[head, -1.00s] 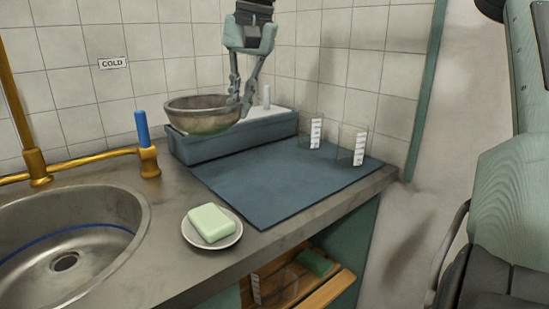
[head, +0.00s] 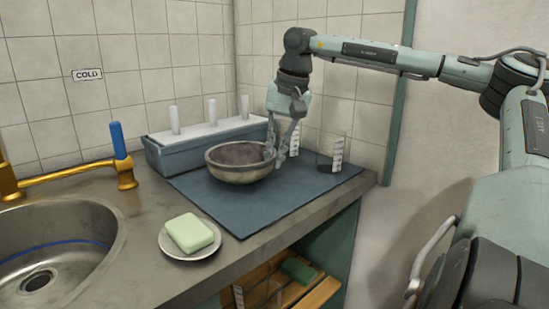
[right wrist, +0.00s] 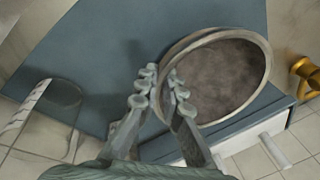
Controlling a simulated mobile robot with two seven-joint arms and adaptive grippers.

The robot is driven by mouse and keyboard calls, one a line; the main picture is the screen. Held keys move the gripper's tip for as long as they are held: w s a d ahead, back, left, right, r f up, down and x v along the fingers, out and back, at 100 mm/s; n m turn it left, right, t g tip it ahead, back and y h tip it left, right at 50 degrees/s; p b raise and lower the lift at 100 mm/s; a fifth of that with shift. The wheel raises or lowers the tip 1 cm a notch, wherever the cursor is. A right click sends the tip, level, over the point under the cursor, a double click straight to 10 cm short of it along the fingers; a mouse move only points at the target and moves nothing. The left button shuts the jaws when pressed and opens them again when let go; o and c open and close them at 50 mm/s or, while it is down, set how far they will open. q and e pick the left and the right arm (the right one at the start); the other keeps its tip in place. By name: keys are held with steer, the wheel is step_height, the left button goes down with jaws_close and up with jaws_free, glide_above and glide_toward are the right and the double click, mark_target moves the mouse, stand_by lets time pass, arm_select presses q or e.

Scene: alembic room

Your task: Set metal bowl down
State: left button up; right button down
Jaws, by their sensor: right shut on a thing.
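The metal bowl (head: 238,164) is upright at the back part of the blue mat (head: 262,205), low over it or resting on it; I cannot tell which. My right gripper (head: 271,155) is shut on the bowl's right rim. In the right wrist view the fingers (right wrist: 160,92) pinch the rim of the bowl (right wrist: 222,78), which looks empty and dark inside. My left gripper is in neither current view.
A blue rack (head: 170,155) with white pegs stands behind the bowl. Glass beakers (head: 325,166) stand right of the gripper. A soap dish (head: 172,249) with green soap (head: 190,232) sits left of the mat, by the sink (head: 60,240). The mat's front is clear.

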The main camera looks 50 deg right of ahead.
steer(key=shift+f, duration=0.25)
arm_select(q)
steer(key=shift+w+r, duration=0.1)
steer(key=shift+r, duration=0.2)
steer(key=shift+f, duration=0.1)
arm_select(e)
steer(key=c, duration=2.1)
jaws_free()
steer(key=shift+f, duration=0.15)
steer(key=shift+c, duration=0.2)
steer(key=o, duration=0.5)
steer(key=shift+c, duration=0.2)
arm_select(q)
steer(key=shift+r, duration=0.2)
